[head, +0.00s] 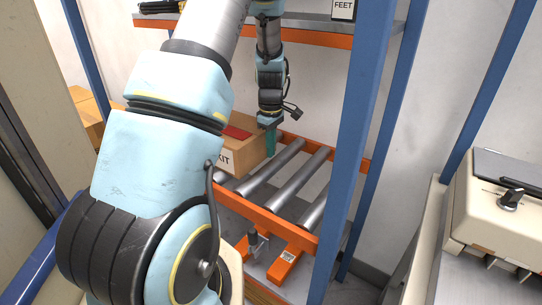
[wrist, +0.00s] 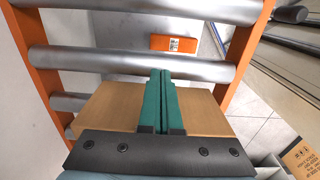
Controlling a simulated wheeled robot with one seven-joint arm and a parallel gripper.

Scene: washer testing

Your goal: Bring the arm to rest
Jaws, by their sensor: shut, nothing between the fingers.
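My gripper (head: 270,143) hangs pointing down inside the blue and orange rack, at the right end of a cardboard box (head: 225,161) marked "KIT". In the wrist view, the teal fingers (wrist: 161,75) are pressed together with nothing between them. Brown cardboard (wrist: 205,112) shows on both sides of the fingers, close to them; I cannot tell whether they touch it. A red item (head: 237,132) shows in the top of the box. My arm hides the left part of the box.
Metal rollers (head: 297,181) between orange rails (head: 265,221) lie right of the box. An upper shelf (head: 312,24) runs above, beside my arm. A blue post (head: 354,130) stands in front on the right. A cream machine (head: 500,205) is farther right.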

